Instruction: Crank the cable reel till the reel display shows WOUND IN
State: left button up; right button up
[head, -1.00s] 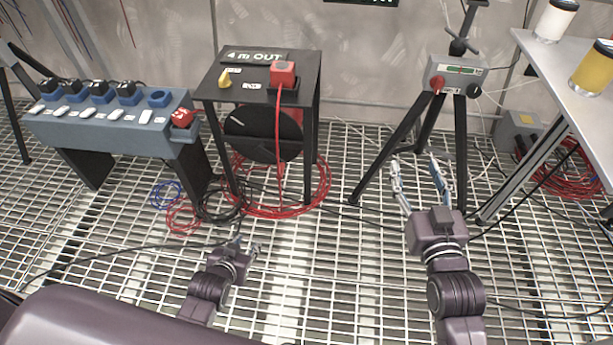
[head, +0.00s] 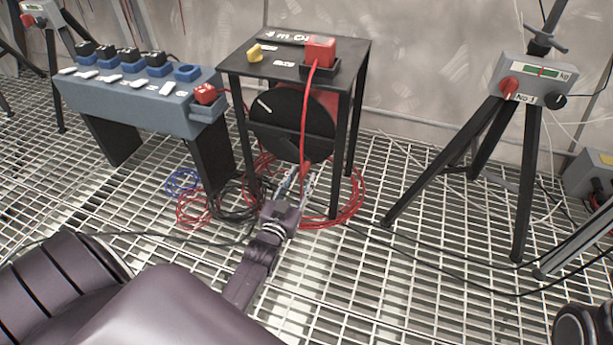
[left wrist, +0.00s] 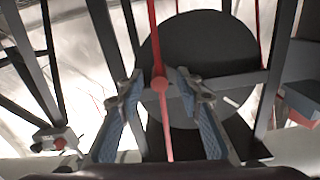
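The cable reel is a black disc (head: 285,125) with a white mark, under a black stand top (head: 345,52). The reel display (head: 287,38) on top is seen at a slant and partly legible, starting "4 m O". A red cable (head: 305,110) drops from a red box (head: 320,50) in front of the disc. My left gripper (head: 298,182) is low in front of the reel. In the left wrist view (left wrist: 160,82) its fingers are apart on both sides of the red cable and a red ball (left wrist: 160,84). I cannot make out a crank handle. My right gripper is out of view.
A blue-grey socket bench (head: 150,105) stands left of the reel. A tripod with a grey box (head: 535,75) stands at the right. Red cable coils (head: 345,205) and black cables lie on the grating around the reel stand. Open grating lies in front.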

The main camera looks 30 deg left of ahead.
aim_at(304, 172)
pick_arm(q)
jog(key=shift+b+x, duration=0.5)
jog(key=shift+x, duration=1.1)
jog(key=shift+c, duration=0.3)
grip_shut()
